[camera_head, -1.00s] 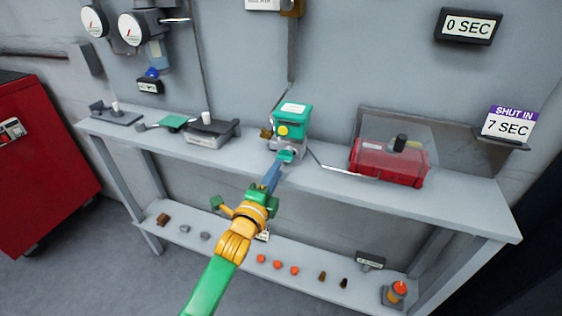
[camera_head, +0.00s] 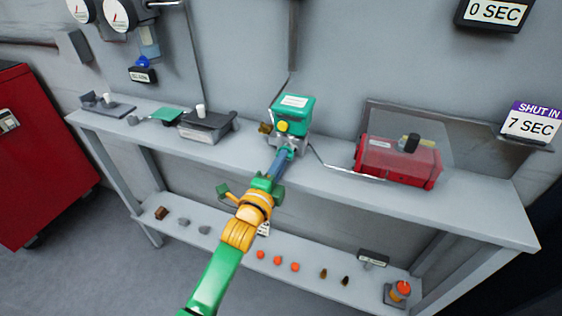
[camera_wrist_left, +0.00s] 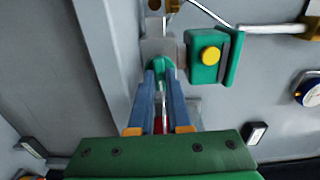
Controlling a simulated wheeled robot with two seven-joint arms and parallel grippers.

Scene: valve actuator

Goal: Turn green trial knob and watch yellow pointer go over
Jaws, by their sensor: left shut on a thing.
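The green actuator box (camera_head: 292,115) stands at the back of the bench top, with a yellow round part (camera_head: 283,127) on its front. That yellow part also shows in the left wrist view (camera_wrist_left: 210,55); I cannot make out a pointer direction on it. The green knob (camera_wrist_left: 162,64) sits below the box on a grey body (camera_head: 298,143). My left gripper (camera_head: 287,154) reaches it from the front. In the left wrist view its blue fingers (camera_wrist_left: 161,80) are shut on the knob, one on each side, partly hiding it. My right gripper is not in view.
A red cylinder unit (camera_head: 385,160) behind a clear panel stands to the right, joined by a thin pipe (camera_head: 335,168). A grey box (camera_head: 207,125) stands to the left. Signs read "0 SEC" (camera_head: 494,12) and "SHUT IN 7 SEC" (camera_head: 530,122). Small parts lie on the lower shelf (camera_head: 220,250).

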